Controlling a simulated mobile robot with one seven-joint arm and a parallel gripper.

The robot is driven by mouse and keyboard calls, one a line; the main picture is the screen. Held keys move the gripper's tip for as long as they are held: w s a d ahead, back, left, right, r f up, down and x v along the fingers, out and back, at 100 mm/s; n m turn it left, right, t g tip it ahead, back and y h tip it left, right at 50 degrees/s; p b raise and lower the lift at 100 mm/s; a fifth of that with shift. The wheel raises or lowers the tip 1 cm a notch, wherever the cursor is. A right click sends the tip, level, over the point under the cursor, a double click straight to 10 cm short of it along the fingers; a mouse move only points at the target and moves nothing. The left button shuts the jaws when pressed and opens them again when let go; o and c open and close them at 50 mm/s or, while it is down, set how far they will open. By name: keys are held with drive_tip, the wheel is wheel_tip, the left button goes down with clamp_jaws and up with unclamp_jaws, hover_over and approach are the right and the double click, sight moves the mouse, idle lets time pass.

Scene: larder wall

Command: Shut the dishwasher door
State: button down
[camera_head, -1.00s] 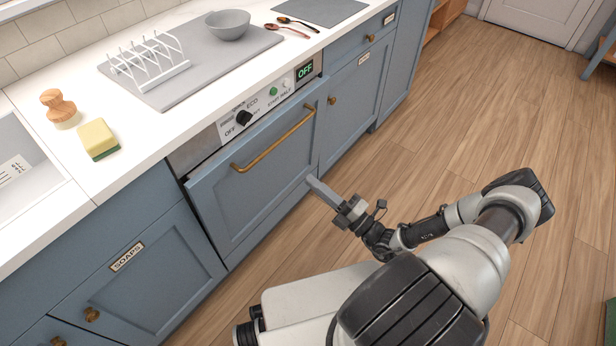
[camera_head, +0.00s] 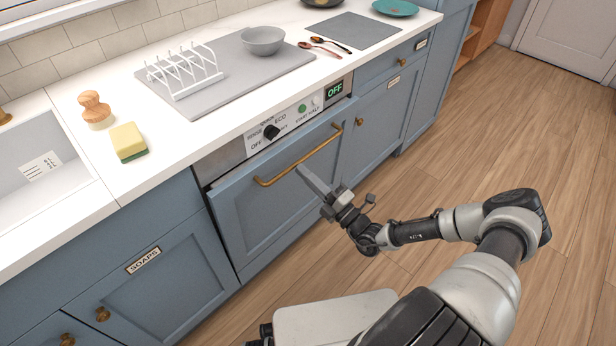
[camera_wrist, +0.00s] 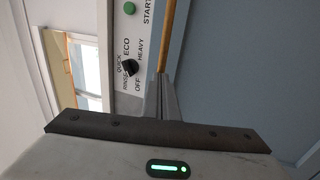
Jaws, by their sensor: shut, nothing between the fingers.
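The dishwasher door (camera_head: 281,205) is a blue panel with a long brass handle (camera_head: 285,172). Its top edge stands slightly out from the control panel (camera_head: 285,125), so it looks a little ajar. My gripper (camera_head: 302,171) is shut and empty, its fingertips at the door front just below the handle's middle. In the wrist view the fingers (camera_wrist: 164,98) point toward the handle (camera_wrist: 167,40) and overlap its near end; I cannot tell whether they touch. The control panel (camera_wrist: 130,45) with its black knob and green button is beside them.
The white worktop above carries a grey board (camera_head: 225,80) with a toast rack (camera_head: 185,72) and a bowl (camera_head: 262,40). A sponge (camera_head: 129,142) and a brush (camera_head: 95,109) stand by the sink. The wooden floor (camera_head: 480,150) to the right is clear.

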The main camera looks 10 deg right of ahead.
sight(295, 163)
drive_tip(key=shift+g+h, duration=0.3)
drive_tip(key=shift+g, duration=0.2)
drive_tip(key=p+x, duration=0.2)
drive_tip(key=x, duration=0.1)
drive_tip(key=p+x, duration=0.1)
drive_tip(key=shift+w+a+r, duration=0.15)
drive_tip(key=shift+w+r, duration=0.15)
drive_tip(key=shift+r, duration=0.1)
drive_tip(key=shift+f, duration=0.1)
drive_tip(key=shift+s+f, duration=0.15)
drive_tip(key=shift+s, duration=0.1)
drive_tip(key=v, duration=1.4)
drive_tip(key=shift+d+f+p, duration=0.2)
drive_tip(key=shift+p, duration=0.2)
